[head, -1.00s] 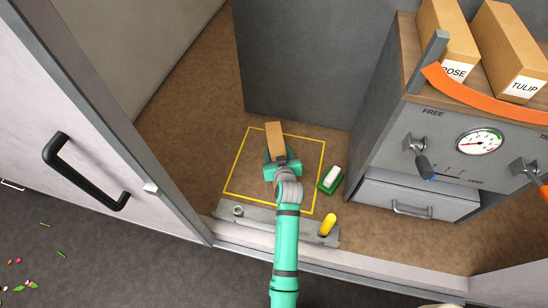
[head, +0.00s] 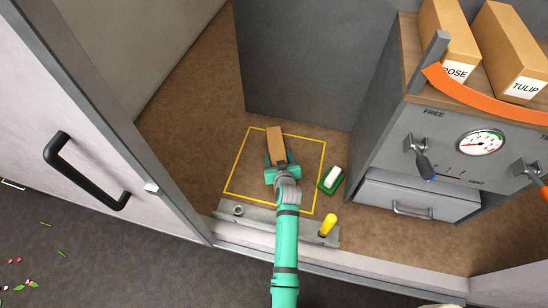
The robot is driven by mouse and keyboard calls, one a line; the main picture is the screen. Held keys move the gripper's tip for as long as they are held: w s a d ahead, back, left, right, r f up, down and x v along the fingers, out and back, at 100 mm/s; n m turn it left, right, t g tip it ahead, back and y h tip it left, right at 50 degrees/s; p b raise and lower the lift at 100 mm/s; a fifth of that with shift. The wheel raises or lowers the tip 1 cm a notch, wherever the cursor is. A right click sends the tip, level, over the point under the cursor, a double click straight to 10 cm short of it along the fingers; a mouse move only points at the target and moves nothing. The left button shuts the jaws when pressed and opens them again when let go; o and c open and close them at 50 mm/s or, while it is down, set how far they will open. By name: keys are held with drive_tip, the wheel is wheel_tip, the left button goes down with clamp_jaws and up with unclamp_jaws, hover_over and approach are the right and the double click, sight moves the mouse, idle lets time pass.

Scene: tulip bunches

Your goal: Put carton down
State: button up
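A brown carton (head: 275,143) is at the far end of my arm, over the yellow square outline (head: 317,174) marked on the brown floor. My teal gripper (head: 277,159) has a finger on each side of the carton's near part and appears shut on it. The gripper and wrist hide the carton's near end. From this view I cannot tell whether the carton touches the floor.
A green block with a white top (head: 331,179) lies just right of the outline. A grey sill plate with a yellow knob (head: 328,225) runs along the front. A grey cabinet (head: 422,150) stands right, with ROSE (head: 447,40) and TULIP (head: 512,50) cartons on top. An open door (head: 75,120) is left.

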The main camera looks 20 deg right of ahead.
drive_tip(key=shift+o, duration=0.9)
drive_tip(key=shift+r, duration=0.2)
drive_tip(key=v, duration=1.2)
drive_tip(key=s+a+f, duration=0.1)
drive_tip(key=s+a, duration=1.1)
drive_tip(key=s, duration=0.4)
drive_tip(key=s+a+r+t+y, duration=0.1)
drive_tip(key=s+a+r, duration=0.3)
drive_tip(key=s, duration=0.5)
drive_tip(key=s+a+r+n+t+y, duration=0.1)
drive_tip(key=s+a+r, duration=0.3)
drive_tip(key=s+r, duration=0.4)
drive_tip(key=shift+s+r+n+t+y, duration=0.3)
drive_tip(key=shift+s+t, duration=0.2)
drive_tip(key=shift+s, duration=0.2)
